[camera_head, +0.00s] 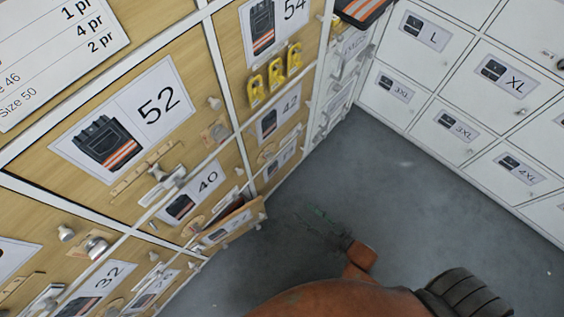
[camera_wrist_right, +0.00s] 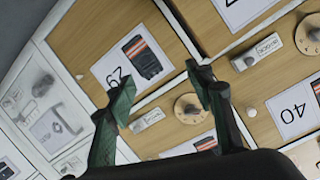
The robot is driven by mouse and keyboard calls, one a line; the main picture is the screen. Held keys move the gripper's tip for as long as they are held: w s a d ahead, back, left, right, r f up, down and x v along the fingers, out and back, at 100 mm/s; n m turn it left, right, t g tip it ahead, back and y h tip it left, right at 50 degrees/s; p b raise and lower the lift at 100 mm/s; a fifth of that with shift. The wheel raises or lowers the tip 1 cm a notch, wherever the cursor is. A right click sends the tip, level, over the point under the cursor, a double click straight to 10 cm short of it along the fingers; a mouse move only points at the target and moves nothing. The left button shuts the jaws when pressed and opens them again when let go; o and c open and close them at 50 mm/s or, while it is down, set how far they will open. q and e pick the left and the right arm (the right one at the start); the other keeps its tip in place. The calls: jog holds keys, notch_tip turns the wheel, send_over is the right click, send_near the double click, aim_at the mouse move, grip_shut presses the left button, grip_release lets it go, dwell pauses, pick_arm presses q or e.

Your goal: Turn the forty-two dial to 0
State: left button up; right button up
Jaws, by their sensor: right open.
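The panel labelled 42 (camera_head: 277,120) is in the upper middle of the wooden locker wall in the head view. A small round knob (camera_head: 266,154) shows below that label; its marks are too small to read. My right gripper (camera_head: 322,222) is dark green and hangs over the floor, right of the lockers and apart from them. In the right wrist view its two fingers (camera_wrist_right: 160,92) are spread and empty, facing the panels. A wooden dial (camera_wrist_right: 187,108) shows between and beyond the fingers; its setting is unreadable. My left gripper is not visible.
A drawer or door (camera_head: 232,224) stands partly open below the 40 label (camera_head: 190,193). Yellow hanging pieces (camera_head: 275,76) stick out under the 54 label. White lockers (camera_head: 455,125) line the right side. Grey floor (camera_head: 400,190) between is clear.

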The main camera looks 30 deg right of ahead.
aim_at(272, 159)
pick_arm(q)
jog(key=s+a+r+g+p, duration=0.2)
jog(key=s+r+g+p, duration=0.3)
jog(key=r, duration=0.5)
pick_arm(e)
jog(key=w+r+m+t+y+b, duration=0.1)
jog(key=w+r+t+y, duration=0.15)
jog(key=w+r, duration=1.1)
jog(key=shift+h, duration=0.45)
jog(key=b+x, duration=0.1)
jog(key=x, duration=0.1)
jog(key=b+x, duration=0.1)
jog(key=x, duration=0.1)
jog(key=b+x, duration=0.1)
jog(key=x, duration=0.1)
jog(key=shift+a, duration=0.3)
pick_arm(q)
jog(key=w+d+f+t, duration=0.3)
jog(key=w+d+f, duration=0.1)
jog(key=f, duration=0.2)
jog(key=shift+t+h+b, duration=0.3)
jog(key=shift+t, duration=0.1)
pick_arm(e)
jog(key=shift+w+a+r, duration=0.15)
jog(key=shift+w+a, duration=0.05)
jog(key=shift+w, duration=0.35)
jog(key=shift+c, duration=0.7)
jog(key=c, duration=1)
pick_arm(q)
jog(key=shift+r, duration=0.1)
